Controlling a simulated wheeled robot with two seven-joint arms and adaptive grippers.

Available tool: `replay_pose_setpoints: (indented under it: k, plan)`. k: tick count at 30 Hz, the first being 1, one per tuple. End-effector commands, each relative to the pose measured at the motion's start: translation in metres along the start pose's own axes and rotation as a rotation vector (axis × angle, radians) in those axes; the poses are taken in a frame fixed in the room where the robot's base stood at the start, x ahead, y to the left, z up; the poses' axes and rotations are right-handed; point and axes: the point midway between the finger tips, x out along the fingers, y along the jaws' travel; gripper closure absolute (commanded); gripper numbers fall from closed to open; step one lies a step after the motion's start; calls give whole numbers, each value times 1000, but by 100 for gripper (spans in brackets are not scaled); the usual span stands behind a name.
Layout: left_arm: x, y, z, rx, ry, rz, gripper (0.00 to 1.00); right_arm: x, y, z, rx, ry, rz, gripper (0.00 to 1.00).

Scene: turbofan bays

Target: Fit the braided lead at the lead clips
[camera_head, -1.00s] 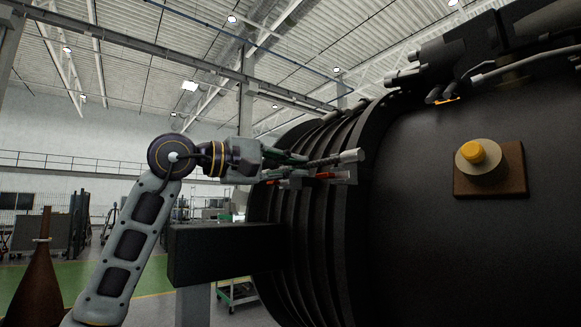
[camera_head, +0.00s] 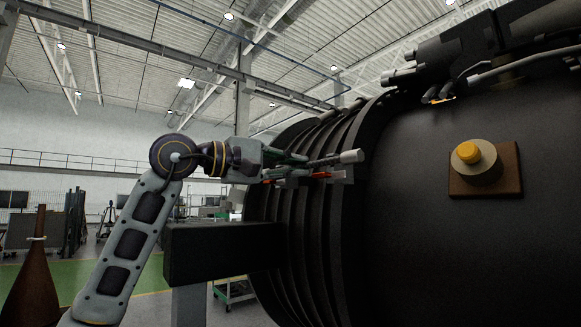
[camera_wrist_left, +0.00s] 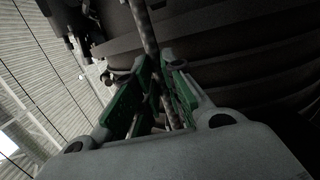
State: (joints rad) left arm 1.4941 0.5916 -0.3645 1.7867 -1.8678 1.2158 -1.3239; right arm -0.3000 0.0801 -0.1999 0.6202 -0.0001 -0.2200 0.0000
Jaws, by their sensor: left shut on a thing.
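My left gripper (camera_head: 297,159) is beside the ribbed part of the dark engine casing (camera_head: 440,230). It is shut on the braided lead (camera_head: 328,160), whose pale grey end (camera_head: 352,156) points right. In the left wrist view, the lead (camera_wrist_left: 144,28) runs up and away between the green finger pads (camera_wrist_left: 157,75). Just below the lead, in the head view, is a small grey bracket (camera_head: 340,177) with red parts (camera_head: 320,175). These may be the lead clips; I cannot tell for sure. The lead looks apart from the bracket. My right gripper is not in view.
A dark beam (camera_head: 220,250) juts out left of the casing, below my left gripper. A yellow knob (camera_head: 467,153) on a brown plate (camera_head: 498,172) stands out from the casing at right. Pipes and fittings (camera_head: 440,92) line its top.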

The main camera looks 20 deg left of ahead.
Motion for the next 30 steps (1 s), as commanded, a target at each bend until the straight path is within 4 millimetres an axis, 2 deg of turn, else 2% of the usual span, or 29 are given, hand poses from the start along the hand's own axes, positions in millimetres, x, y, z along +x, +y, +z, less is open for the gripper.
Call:
replay_pose_setpoints:
  k: [30]
  plan:
    - [9,1,-1,0,0,2,100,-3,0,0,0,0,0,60]
